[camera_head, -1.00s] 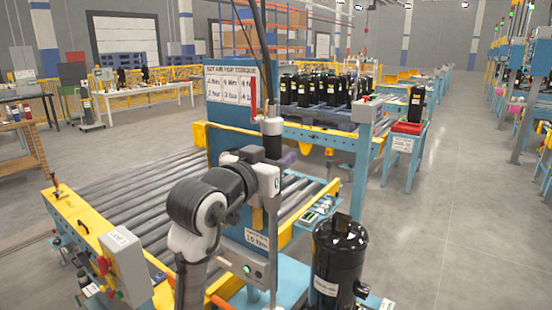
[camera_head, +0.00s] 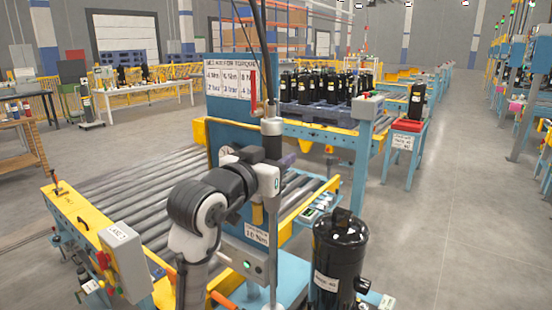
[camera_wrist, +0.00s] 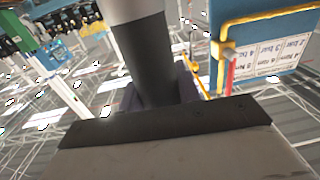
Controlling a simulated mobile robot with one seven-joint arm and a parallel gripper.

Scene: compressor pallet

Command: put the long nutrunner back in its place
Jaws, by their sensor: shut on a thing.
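The long nutrunner (camera_head: 272,126) hangs upright from a cable in the head view. It has a grey top, a black grip and a long thin shaft reaching down in front of the grey control box (camera_head: 243,258). My gripper (camera_head: 287,160) is shut around its black grip, partly hidden by my arm. In the wrist view the dark grip (camera_wrist: 147,62) stands between purple finger parts. The blue board (camera_head: 212,110) with a torque sign stands just behind the nutrunner. I cannot tell which holder is the nutrunner's place.
A black compressor (camera_head: 340,255) stands at the lower right, close to the shaft. A roller conveyor (camera_head: 125,185) lies to the left. More compressors stand on the pallet (camera_head: 318,114) behind. The aisle floor at the right is clear.

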